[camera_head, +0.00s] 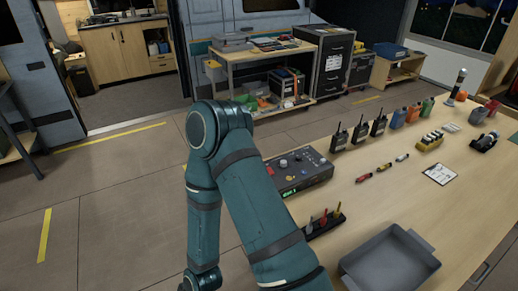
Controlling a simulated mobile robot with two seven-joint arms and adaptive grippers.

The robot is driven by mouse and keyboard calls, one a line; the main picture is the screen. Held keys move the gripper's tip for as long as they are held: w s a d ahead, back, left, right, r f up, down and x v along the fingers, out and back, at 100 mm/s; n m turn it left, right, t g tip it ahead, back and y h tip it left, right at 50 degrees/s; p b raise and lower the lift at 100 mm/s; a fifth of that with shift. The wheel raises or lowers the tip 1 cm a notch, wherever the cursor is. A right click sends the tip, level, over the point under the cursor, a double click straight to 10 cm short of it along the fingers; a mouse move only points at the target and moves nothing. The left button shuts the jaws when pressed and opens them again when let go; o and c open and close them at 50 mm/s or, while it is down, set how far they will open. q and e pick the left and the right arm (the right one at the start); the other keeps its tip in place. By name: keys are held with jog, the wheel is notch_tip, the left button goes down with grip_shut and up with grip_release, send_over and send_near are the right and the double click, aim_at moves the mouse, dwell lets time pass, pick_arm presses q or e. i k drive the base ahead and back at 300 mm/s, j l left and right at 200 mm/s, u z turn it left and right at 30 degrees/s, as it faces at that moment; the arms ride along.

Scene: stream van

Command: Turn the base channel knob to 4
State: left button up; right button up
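A dark base unit (308,180) sits on the near left edge of the light wooden table. Its top carries several small knobs, including a pale knob (283,163), and a small lit green display (290,191) is on its front. The knob markings and the display's number are too small to read, and I cannot tell which knob is the channel knob. One of my teal arms is folded in front of the table and passes close to the unit's left side in the picture, perhaps covering part of it. Neither gripper is in view.
Three black radios (359,134) stand behind the unit. A rack of small screwdrivers (324,224) and a grey tray (390,265) lie nearer. Small coloured items (383,167) and a white card (440,174) lie to the right. Bare tabletop lies between them.

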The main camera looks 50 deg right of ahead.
aim_at(283, 163)
jog(key=i, duration=1.45)
jog(key=i+z, duration=0.15)
jog(key=z, duration=0.25)
jog(key=i+z, duration=0.1)
jog(key=z, duration=0.35)
jog(key=i+j+z, duration=0.15)
jog(key=z, duration=1.85)
